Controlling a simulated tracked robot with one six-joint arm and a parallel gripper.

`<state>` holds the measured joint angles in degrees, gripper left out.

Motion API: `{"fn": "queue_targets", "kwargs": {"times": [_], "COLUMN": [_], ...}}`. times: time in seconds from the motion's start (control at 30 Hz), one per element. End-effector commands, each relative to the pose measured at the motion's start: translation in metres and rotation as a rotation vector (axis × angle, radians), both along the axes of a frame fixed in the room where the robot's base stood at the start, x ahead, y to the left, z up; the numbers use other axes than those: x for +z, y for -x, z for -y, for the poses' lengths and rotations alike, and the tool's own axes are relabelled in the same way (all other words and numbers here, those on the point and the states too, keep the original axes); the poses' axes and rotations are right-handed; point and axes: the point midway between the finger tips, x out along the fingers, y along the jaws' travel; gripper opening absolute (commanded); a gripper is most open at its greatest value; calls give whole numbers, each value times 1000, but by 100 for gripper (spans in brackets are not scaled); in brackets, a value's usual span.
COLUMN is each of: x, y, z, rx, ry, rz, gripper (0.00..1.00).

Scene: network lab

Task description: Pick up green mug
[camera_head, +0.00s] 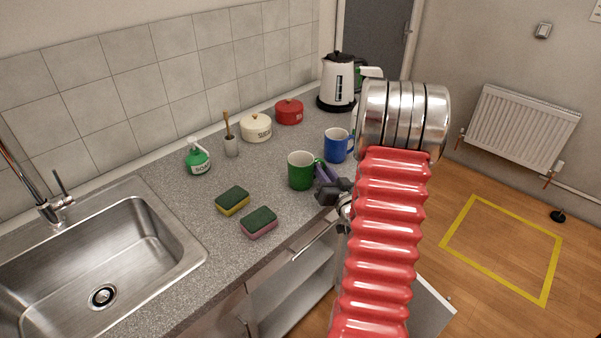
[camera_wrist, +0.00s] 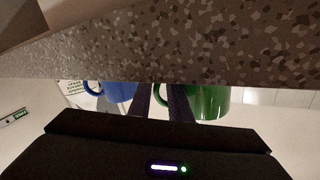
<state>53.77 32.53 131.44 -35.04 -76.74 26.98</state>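The green mug (camera_head: 301,172) stands upright on the grey speckled worktop, with its handle on the right. My gripper (camera_head: 322,173) is beside it at the handle side, low over the worktop's front edge. In the wrist view, which is upside down, the green mug (camera_wrist: 208,102) is just right of my two dark fingers (camera_wrist: 162,100). The fingers are apart, with part of the green handle showing between them. I cannot tell whether either finger touches the handle. My red-sleeved arm hides part of the worktop's right side.
A blue mug (camera_head: 336,146) stands close behind the green one. Two sponges (camera_head: 233,200) (camera_head: 258,222) lie to the left, near the sink (camera_head: 137,240). A soap bottle (camera_head: 198,158), a cream pot (camera_head: 256,128), a red pot (camera_head: 289,111) and a kettle (camera_head: 337,82) stand along the wall.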

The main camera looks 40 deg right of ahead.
Motion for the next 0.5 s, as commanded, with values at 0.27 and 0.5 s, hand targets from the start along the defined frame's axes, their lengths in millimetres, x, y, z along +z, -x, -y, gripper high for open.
{"fn": "queue_targets", "kwargs": {"times": [0.27, 0.5], "x": [0, 0], "y": [4, 4], "z": [3, 4], "rx": [-9, -9], "ry": [0, 0], "rz": [0, 0], "gripper": [18, 10]}}
